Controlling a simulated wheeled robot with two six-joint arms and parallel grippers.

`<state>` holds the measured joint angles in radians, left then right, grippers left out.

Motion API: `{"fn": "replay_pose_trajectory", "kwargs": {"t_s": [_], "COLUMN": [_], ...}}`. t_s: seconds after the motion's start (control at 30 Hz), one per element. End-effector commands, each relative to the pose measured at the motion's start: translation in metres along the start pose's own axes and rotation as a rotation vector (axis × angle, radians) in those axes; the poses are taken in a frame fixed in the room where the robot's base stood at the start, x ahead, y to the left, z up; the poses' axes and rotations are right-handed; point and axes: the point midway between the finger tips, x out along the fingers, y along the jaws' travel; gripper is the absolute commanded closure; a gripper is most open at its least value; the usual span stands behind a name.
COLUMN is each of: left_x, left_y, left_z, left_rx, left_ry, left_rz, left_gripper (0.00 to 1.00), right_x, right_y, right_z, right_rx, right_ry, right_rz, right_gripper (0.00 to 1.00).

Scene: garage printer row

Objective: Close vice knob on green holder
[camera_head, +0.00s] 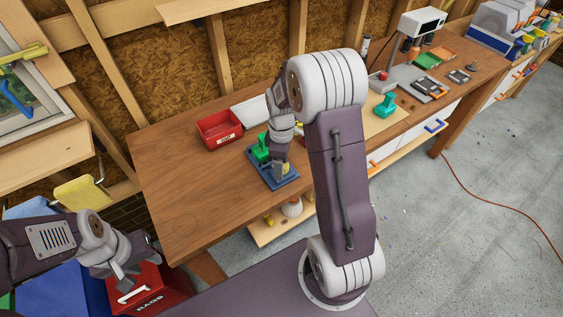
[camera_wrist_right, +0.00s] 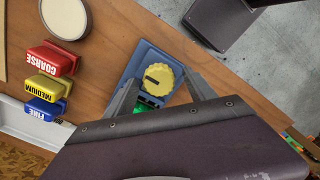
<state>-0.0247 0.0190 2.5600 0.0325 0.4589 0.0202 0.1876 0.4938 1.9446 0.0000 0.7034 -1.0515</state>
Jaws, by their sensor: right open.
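The green holder (camera_head: 262,148) stands on a blue base (camera_head: 285,180) on the wooden workbench. In the right wrist view the round yellow vice knob (camera_wrist_right: 160,79) has a dark slot and sits over the blue base (camera_wrist_right: 140,55); a bit of the green holder (camera_wrist_right: 148,101) shows below it. My right gripper (camera_head: 279,168) is at the holder in the head view. In the wrist view its open fingers (camera_wrist_right: 163,92) lie either side of the knob; contact cannot be made out. My left gripper (camera_head: 122,274) hangs at lower left, away from the holder, above a red bin.
A red tray (camera_head: 219,130) stands behind the holder. The red RAGS bin (camera_head: 160,287) is below my left gripper. Red COARSE, yellow MEDIUM and blue FINE blocks (camera_wrist_right: 48,58) lie beside the base in the wrist view. The bench's left part (camera_head: 185,190) is clear.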

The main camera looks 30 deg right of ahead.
Motion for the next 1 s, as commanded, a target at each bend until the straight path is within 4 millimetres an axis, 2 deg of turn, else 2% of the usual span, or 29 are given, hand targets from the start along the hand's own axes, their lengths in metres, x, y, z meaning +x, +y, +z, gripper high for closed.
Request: {"fn": "replay_pose_trajectory", "kwargs": {"t_s": [0.13, 0.17, 0.37, 0.67, 1.0], "left_x": [0.000, 0.000, 0.000, -0.003, -0.014], "left_y": [0.000, 0.000, 0.000, 0.000, 0.000], "left_z": [0.000, 0.000, 0.000, 0.000, -0.002], "left_rx": [0.000, 0.000, 0.000, 0.000, 0.000], "left_ry": [0.000, 0.000, 0.000, 0.000, 0.000], "left_rz": [0.000, 0.000, 0.000, 0.000, 0.000], "left_gripper": [0.64, 0.64, 0.64, 0.64, 0.64], "right_x": [0.000, 0.000, 0.000, -0.002, -0.004], "right_y": [0.000, 0.000, 0.000, 0.000, 0.001], "right_z": [0.000, 0.000, 0.000, 0.000, -0.001], "right_rx": [0.000, 0.000, 0.000, 0.038, 0.275], "right_ry": [0.000, 0.000, 0.000, 0.000, 0.001], "right_rz": [0.000, 0.000, 0.001, 0.001, 0.001], "right_gripper": [0.36, 0.42, 0.97, 0.98, 0.98]}}
